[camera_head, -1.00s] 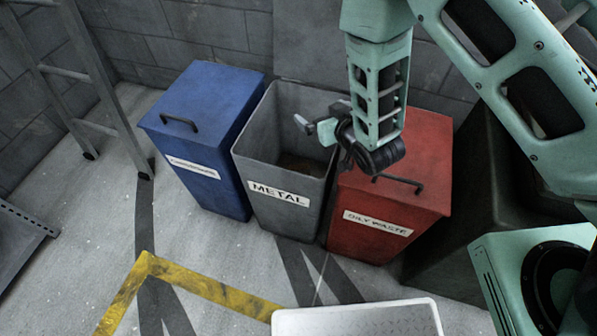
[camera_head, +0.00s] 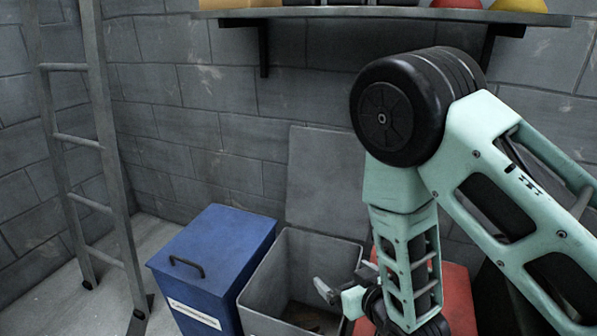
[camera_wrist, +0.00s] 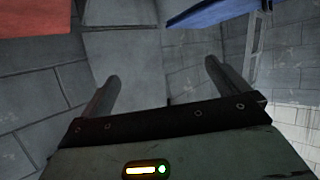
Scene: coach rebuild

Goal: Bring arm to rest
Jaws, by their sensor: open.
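My arm is bent over the bins at the right of the head view. My gripper (camera_head: 328,291) hangs low at the end of the forearm, by the rim of the open grey bin (camera_head: 262,318), and is partly hidden by my own wrist. In the wrist view, the two fingers of my gripper (camera_wrist: 162,78) stand wide apart with nothing between them. Behind them are grey block walls.
A blue lidded bin (camera_head: 214,262) stands left of the grey bin. A red bin (camera_head: 455,300) is partly hidden behind my arm. A metal ladder (camera_head: 108,165) leans at the left. A wall shelf (camera_head: 350,13) holding several things runs above.

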